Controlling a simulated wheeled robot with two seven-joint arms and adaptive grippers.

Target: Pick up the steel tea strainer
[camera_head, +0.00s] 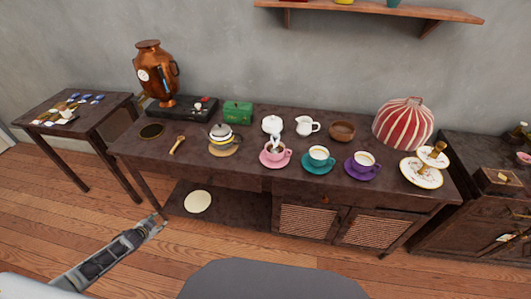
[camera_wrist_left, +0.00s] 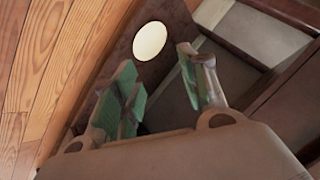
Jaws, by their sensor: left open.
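A small silvery object that looks like the steel tea strainer (camera_head: 274,140) is at the pink cup (camera_head: 272,156) in the middle of the long dark table. It is too small to tell whether it rests on the rim or stands in the cup. My left gripper (camera_head: 155,224) is open and empty, low in front of the table's left part, well below the tabletop and far from the strainer. In the left wrist view its two fingers (camera_wrist_left: 160,62) stand apart with nothing between them; the strainer does not show there. My right gripper is not in view.
Green (camera_head: 319,157) and purple (camera_head: 363,163) cups stand right of the pink one. A teapot (camera_head: 221,138) and wooden scoop (camera_head: 178,145) are left. A white pot (camera_head: 272,124) and jug (camera_head: 307,126) stand behind. A pale disc (camera_head: 198,202) lies on the lower shelf.

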